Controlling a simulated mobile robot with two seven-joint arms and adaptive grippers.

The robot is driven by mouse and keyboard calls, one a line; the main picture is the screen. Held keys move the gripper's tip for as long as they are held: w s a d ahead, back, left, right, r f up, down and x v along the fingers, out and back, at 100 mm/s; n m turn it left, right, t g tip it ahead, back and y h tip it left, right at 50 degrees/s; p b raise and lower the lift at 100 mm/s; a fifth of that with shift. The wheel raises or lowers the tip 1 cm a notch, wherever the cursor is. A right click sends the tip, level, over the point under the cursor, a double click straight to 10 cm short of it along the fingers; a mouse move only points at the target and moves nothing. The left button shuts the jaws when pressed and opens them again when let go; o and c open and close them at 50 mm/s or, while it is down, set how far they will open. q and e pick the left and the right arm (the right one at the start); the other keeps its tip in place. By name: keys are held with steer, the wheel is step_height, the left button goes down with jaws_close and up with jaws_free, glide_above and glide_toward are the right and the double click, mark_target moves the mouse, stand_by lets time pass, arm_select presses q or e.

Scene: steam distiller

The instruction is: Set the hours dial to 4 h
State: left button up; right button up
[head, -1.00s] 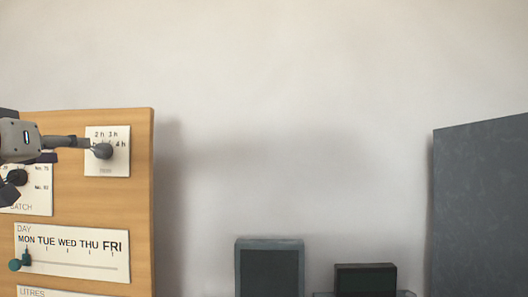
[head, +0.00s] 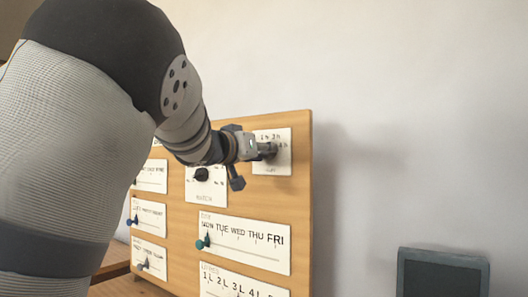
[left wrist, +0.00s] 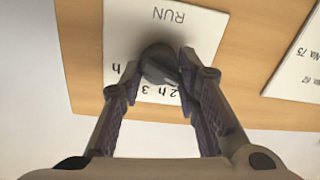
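The hours dial is a dark round knob on a white card at the top right of the wooden panel (head: 297,192). In the head view the knob (head: 267,149) shows at the tip of my left gripper (head: 258,149). In the left wrist view the knob (left wrist: 157,62) sits between the two fingertips of my left gripper (left wrist: 160,68), which appear to close on its sides. The card (left wrist: 117,40) reads RUN, upside down, with 2 h and 3 h in sight. A finger partly covers the other marks. The knob's pointer direction is unclear. My right gripper is out of view.
Left of the hours card is another dark knob (head: 201,174) on its card. Below is the day slider card (head: 245,246) with a teal handle (head: 203,242). A dark grey box (head: 443,274) stands at the lower right. The wall right of the panel is clear.

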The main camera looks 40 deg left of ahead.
arm_select(q)
steer(key=shift+m, duration=0.3)
steer(key=m, duration=1)
steer(key=m+h, duration=0.1)
steer(key=m, duration=0.4)
steer(key=shift+d+f+t+p, duration=0.1)
steer(key=shift+f+t+p, duration=0.2)
steer(key=shift+p, duration=0.1)
steer(key=m, duration=0.7)
steer(key=shift+m+h, duration=0.3)
steer(key=shift+m, duration=0.1)
steer(key=m, duration=0.4)
steer(key=shift+r+m, duration=0.15)
steer(key=shift+m, duration=0.15)
steer(key=shift+r, duration=0.1)
